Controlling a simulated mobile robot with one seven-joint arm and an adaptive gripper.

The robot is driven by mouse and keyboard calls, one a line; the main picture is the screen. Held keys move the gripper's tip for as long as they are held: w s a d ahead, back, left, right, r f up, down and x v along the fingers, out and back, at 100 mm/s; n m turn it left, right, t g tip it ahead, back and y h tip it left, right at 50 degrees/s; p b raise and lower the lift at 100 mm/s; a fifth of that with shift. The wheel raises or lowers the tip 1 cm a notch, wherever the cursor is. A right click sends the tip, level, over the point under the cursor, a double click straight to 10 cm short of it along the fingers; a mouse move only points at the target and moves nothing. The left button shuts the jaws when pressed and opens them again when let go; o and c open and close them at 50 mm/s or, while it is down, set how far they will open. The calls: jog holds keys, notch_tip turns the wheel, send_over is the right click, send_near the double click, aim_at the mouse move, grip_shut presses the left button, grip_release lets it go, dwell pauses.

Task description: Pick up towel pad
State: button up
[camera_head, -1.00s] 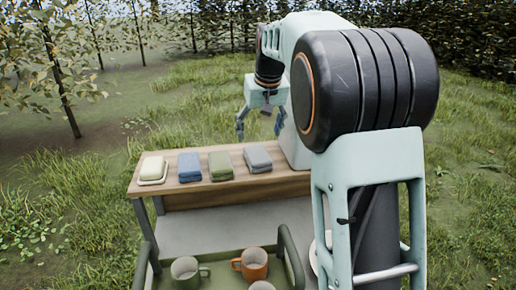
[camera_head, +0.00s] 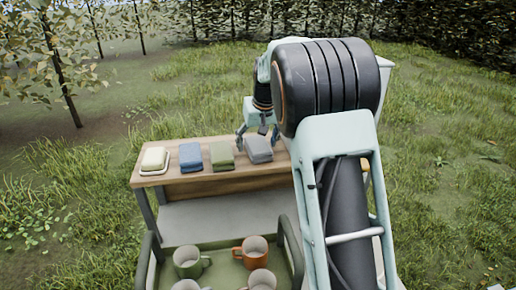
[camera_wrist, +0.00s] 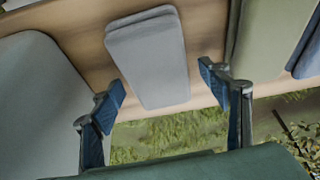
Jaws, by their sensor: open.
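Folded pads lie in a row on a wooden table. The grey towel pad (camera_head: 258,149) is at the right of the row, with a green pad (camera_head: 221,155) and a blue pad (camera_head: 190,157) to its left. My gripper (camera_head: 257,138) is open and just above the grey pad. In the wrist view the grey pad (camera_wrist: 148,58) lies beyond and between the two spread fingertips of my gripper (camera_wrist: 160,87). I see no contact between the fingers and the pad.
A cream block on a dish (camera_head: 154,160) sits at the left end of the wooden table (camera_head: 222,184). The green pad (camera_wrist: 268,40) is close to the right finger in the wrist view. A tray with several mugs (camera_head: 218,272) stands in front.

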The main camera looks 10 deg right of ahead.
aim_at(256, 140)
jog(key=shift+f, duration=0.25)
dwell(0.3)
jog(key=shift+c, duration=0.3)
jog(key=c, duration=1.2)
jog(key=shift+r, duration=0.45)
notch_tip(256, 140, up, 3)
jog(key=shift+f, duration=0.1)
jog(key=s+r, duration=0.2)
jog(key=s+r+b, duration=0.1)
jog(key=s+r, duration=0.1)
jog(key=r, duration=0.1)
jog(key=shift+s+a+r, duration=0.15)
jog(key=shift+s+r, duration=0.15)
jog(key=shift+s, duration=0.05)
jog(key=s+r, duration=0.1)
jog(key=s, duration=0.2)
jog(key=s+r+b, duration=0.1)
jog(key=s, duration=0.2)
jog(key=s+r+b, duration=0.1)
jog(key=s+r, duration=0.1)
jog(key=s, duration=0.1)
jog(key=shift+s+a+r, duration=0.1)
jog(key=shift+s+a, duration=0.05)
jog(key=shift+a, duration=0.2)
